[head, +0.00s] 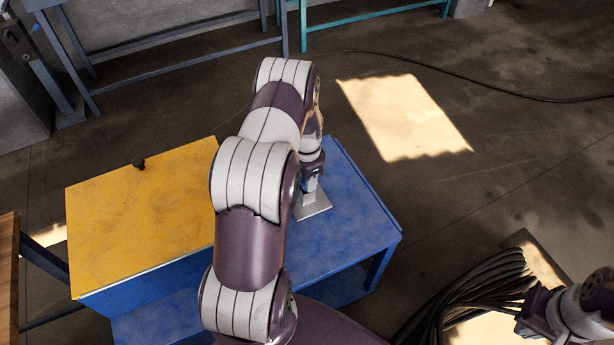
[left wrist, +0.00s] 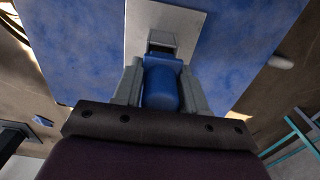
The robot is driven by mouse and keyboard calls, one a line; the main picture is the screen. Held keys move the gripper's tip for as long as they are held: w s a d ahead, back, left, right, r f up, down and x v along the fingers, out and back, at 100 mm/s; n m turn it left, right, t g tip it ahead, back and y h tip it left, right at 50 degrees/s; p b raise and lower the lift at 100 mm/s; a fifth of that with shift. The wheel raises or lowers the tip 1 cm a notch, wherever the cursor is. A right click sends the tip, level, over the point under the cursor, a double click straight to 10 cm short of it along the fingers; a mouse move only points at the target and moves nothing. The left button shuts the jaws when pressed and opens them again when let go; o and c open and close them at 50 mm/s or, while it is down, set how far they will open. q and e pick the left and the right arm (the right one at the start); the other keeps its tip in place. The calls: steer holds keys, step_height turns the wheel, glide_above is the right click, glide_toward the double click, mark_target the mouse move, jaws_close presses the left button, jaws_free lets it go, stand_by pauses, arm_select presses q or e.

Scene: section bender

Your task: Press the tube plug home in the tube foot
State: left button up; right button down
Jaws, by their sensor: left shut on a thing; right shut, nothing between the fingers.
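The tube foot is a pale grey plate (head: 315,208) with a short upright square tube, standing on the blue table. In the left wrist view the plate (left wrist: 138,35) and the square tube (left wrist: 162,41) lie straight ahead of my fingers. My left gripper (head: 312,186) is above the plate. In the left wrist view my left gripper (left wrist: 161,88) is shut on the blue tube plug (left wrist: 160,88). The plug's far end lines up with the tube; I cannot tell whether it is inside. My right gripper (head: 527,317) is shut and empty at the lower right, away from the table.
The blue table (head: 350,225) has bare room right of the plate. A yellow-topped box (head: 140,215) with a small black knob (head: 138,163) is at the left. A black cable bundle (head: 470,300) lies at lower right. My left arm hides part of the table.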

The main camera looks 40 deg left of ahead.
arm_select(q)
steer(key=shift+f+b, duration=0.6)
steer(key=shift+f, duration=0.4)
steer(key=o, duration=1.1)
steer(key=shift+r, duration=0.15)
step_height(320, 180, up, 12)
steer(key=shift+r+p, duration=0.25)
steer(key=shift+p, duration=0.1)
